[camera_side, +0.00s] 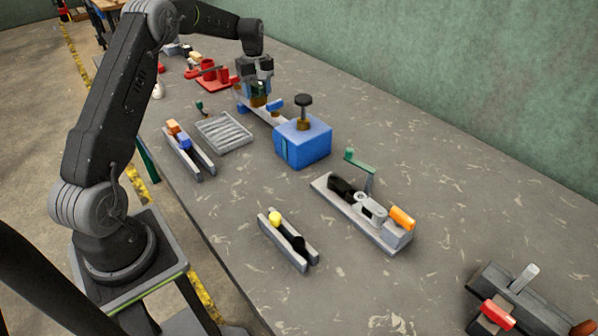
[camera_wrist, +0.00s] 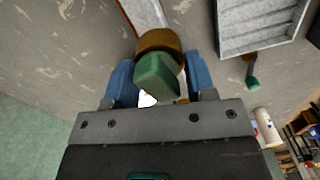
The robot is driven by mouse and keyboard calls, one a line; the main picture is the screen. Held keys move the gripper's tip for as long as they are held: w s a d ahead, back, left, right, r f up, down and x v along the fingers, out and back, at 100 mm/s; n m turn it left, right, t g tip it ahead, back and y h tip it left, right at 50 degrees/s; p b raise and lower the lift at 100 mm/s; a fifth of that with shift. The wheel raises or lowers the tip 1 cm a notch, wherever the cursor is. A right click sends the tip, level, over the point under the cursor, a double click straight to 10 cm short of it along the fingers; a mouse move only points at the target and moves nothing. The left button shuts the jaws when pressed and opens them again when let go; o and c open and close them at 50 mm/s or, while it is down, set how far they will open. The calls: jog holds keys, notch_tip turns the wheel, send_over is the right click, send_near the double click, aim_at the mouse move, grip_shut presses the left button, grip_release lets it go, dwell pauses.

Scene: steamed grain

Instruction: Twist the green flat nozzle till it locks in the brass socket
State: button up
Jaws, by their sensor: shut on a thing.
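The green flat nozzle (camera_wrist: 157,76) sits at the brass socket (camera_wrist: 160,41) in the wrist view, its flat end towards the camera. My gripper (camera_wrist: 160,84) has its blue fingers on either side of the nozzle and is shut on it. In the side view my gripper (camera_side: 258,84) points down over the brass socket (camera_side: 258,101), at the back of the bench. There the fingers largely cover the nozzle. I cannot tell how far the nozzle is turned in the socket.
A blue block with a black knob (camera_side: 303,142) stands just right of the socket. A grey ribbed tray (camera_side: 224,132) lies in front of it, and red fixtures (camera_side: 212,76) stand behind. A grey fixture with a green lever (camera_side: 365,212) is further right.

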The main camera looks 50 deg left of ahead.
jog(key=shift+w+a+r+m, duration=0.1)
jog(key=shift+m, duration=0.45)
jog(key=shift+w+r+m, duration=0.1)
jog(key=shift+m, duration=0.45)
jog(key=shift+m, duration=1)
jog(key=shift+s+m, duration=0.1)
jog(key=shift+m, duration=0.6)
jog(key=shift+f, duration=0.1)
jog(key=shift+m, duration=0.9)
jog(key=o, duration=1.2)
jog(key=shift+o, duration=0.2)
